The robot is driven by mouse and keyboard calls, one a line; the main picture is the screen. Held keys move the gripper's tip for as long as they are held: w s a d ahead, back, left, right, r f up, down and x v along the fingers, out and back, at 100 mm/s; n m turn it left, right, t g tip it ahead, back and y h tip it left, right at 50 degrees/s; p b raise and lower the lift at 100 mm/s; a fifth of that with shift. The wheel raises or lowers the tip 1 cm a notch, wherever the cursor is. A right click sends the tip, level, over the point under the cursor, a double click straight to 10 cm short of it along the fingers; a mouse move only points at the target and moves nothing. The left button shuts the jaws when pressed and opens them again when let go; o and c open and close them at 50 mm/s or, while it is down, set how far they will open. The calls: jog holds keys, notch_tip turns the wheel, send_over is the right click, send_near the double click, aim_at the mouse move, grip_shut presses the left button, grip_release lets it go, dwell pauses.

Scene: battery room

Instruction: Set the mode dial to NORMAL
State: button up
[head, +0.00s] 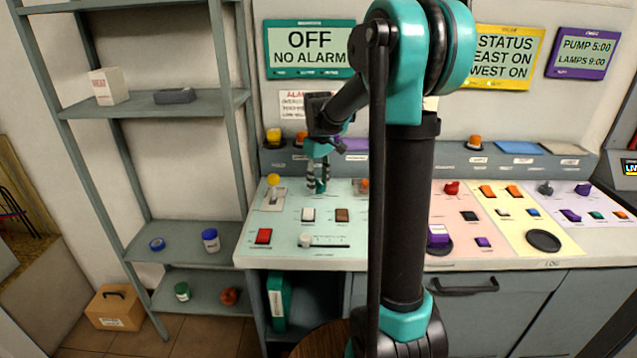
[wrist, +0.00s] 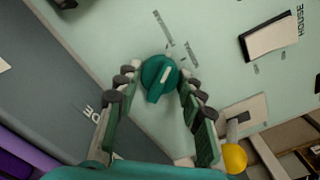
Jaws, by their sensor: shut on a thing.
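The teal mode dial (wrist: 157,76) is a round knob with a raised bar and a pale mark, on the pale green panel. It sits between the two fingers of my gripper (wrist: 157,88), which is shut on it. The small print around the dial is too small to read. In the head view my gripper (head: 318,187) reaches down to the panel's back left, and its fingers largely hide the dial. The teal display (head: 309,48) on the wall reads OFF, NO ALARM.
A lever with a yellow ball (wrist: 234,158) stands close to my gripper; its ball also shows in the head view (head: 273,179). White (head: 308,214), brown (head: 342,215) and red (head: 263,236) switches and a slider (head: 305,240) lie nearer the front. Grey shelves (head: 190,104) stand left.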

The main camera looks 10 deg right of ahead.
aim_at(318, 181)
jog(key=m, duration=0.7)
dwell(0.6)
jog(key=o, duration=1.2)
jog(key=shift+c, duration=0.2)
notch_tip(318, 181, up, 12)
